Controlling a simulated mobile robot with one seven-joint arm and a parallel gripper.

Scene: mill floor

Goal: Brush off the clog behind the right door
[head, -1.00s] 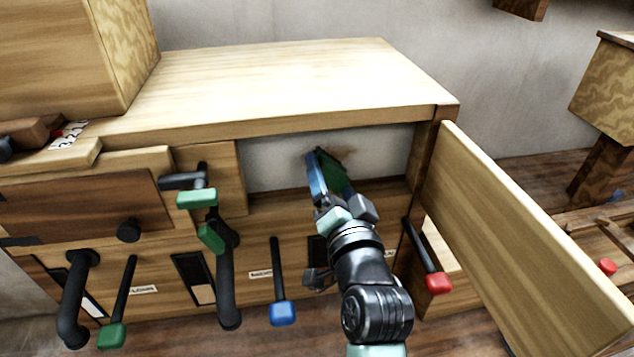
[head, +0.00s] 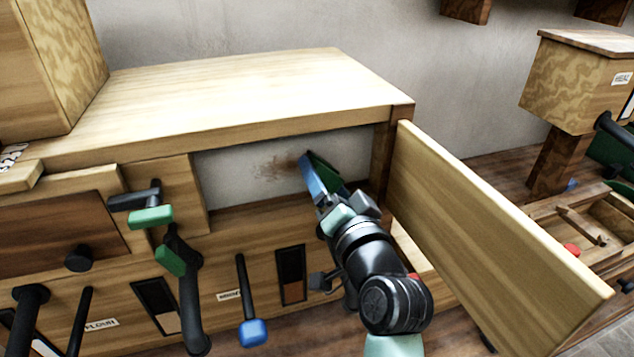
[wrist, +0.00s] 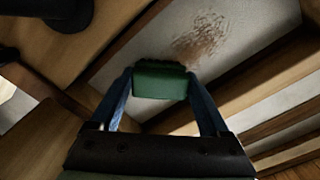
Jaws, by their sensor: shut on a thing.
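The clog is a brown speckled patch (head: 275,168) on the pale back surface inside the cabinet opening; it also shows in the wrist view (wrist: 202,38). The right door (head: 490,225) is swung wide open to the right. My gripper (head: 314,175) is in the opening, right of the patch and near the right post. It is shut on a green block-like piece (wrist: 160,80), which looks like the brush's handle. The green piece shows partly behind a blue finger in the head view. Bristles cannot be made out. In the wrist view the piece appears below the patch, apart from it.
The cabinet's wooden top (head: 240,95) overhangs the opening. Dark levers with a green grip (head: 152,217) and a blue grip (head: 253,332) stick out in front. A wooden hopper box (head: 578,85) stands at the right. The opening's left part is clear.

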